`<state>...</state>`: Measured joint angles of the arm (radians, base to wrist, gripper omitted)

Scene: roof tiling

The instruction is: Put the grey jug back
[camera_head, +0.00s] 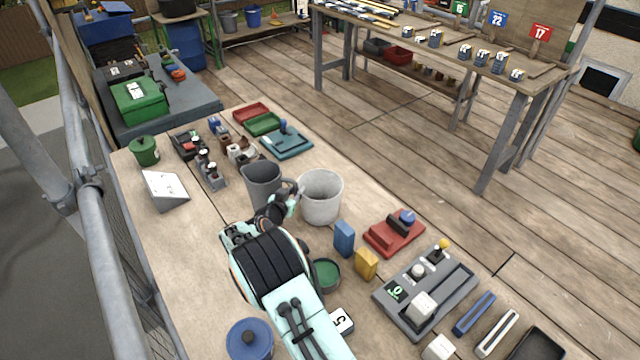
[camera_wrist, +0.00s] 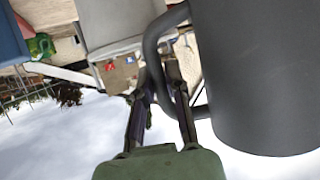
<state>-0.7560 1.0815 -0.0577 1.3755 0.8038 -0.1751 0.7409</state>
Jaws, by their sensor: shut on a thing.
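The grey jug (camera_head: 262,182) stands upright, or nearly so, over the wooden table in the head view, just left of the light grey bucket (camera_head: 321,196). I cannot tell whether its base touches the table. My gripper (camera_head: 294,191) is at the jug's handle, on its right side. In the wrist view the dark grey jug (camera_wrist: 262,75) fills the right, and my gripper (camera_wrist: 163,80) is shut on its looped handle. The jug's lower part is partly hidden by my arm in the head view.
The bucket stands close to the jug. A blue block (camera_head: 344,238), a yellow block (camera_head: 366,263) and a green bowl (camera_head: 325,273) are nearer. Behind the jug are a teal tray (camera_head: 286,146) and small dark fixtures (camera_head: 212,174). Bare tabletop lies to the left.

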